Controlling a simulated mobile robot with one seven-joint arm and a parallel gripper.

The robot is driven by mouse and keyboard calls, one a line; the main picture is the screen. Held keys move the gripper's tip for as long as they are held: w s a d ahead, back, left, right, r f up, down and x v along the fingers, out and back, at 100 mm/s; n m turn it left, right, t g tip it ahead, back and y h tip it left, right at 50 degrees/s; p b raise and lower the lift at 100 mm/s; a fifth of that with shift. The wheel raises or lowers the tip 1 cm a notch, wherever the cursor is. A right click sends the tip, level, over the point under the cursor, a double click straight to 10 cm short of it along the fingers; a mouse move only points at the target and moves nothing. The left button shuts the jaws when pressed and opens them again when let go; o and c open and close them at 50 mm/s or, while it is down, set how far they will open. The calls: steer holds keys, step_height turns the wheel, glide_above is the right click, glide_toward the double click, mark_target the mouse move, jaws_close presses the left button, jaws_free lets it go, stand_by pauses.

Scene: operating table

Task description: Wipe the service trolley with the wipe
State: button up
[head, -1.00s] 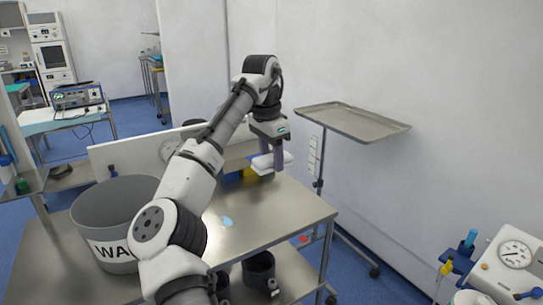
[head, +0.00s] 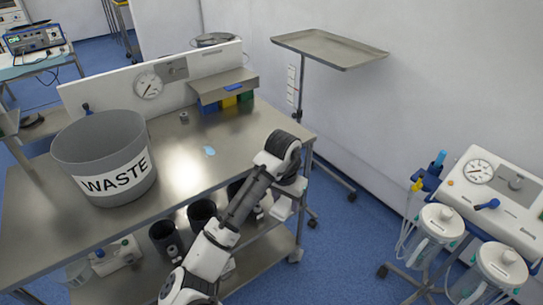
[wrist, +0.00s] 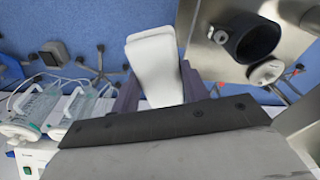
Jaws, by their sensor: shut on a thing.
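The service trolley (head: 165,190) is a steel table with a lower shelf, left of centre in the head view. A small light-blue patch (head: 209,150) lies on its top, toward the right end. My gripper (wrist: 157,95) is shut on the white wipe (wrist: 155,65), a folded pad between its purple fingers in the wrist view. The wipe hangs over blue floor there, beside the trolley's steel edge. In the head view my arm reaches the trolley's front right corner and the fingers are mostly hidden behind it.
A grey WASTE bin (head: 103,165) stands on the trolley's left part. A raised back panel (head: 110,90) and a small shelf (head: 222,86) line its rear. A tray stand (head: 330,47) is behind right, and a suction unit (head: 495,205) is at right. Black cups (head: 202,215) sit on the lower shelf.

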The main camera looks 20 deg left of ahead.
steer(key=s+d+f+n, duration=0.1)
steer(key=s+d+f, duration=0.1)
steer(key=f, duration=0.7)
steer(key=s+d+f+n, duration=0.1)
steer(key=s+d+f, duration=0.1)
steer(key=d+f, duration=0.3)
steer(key=s+d+f+n, duration=0.1)
steer(key=d+f, duration=0.3)
steer(key=f, duration=1)
steer(key=shift+s+d+n, duration=0.25)
steer(key=shift+s+n, duration=0.05)
steer(key=shift+s, duration=0.5)
steer(key=shift+w+r, duration=0.15)
steer(key=shift+w, duration=0.05)
steer(key=shift+d, duration=0.1)
steer(key=shift+s, duration=0.15)
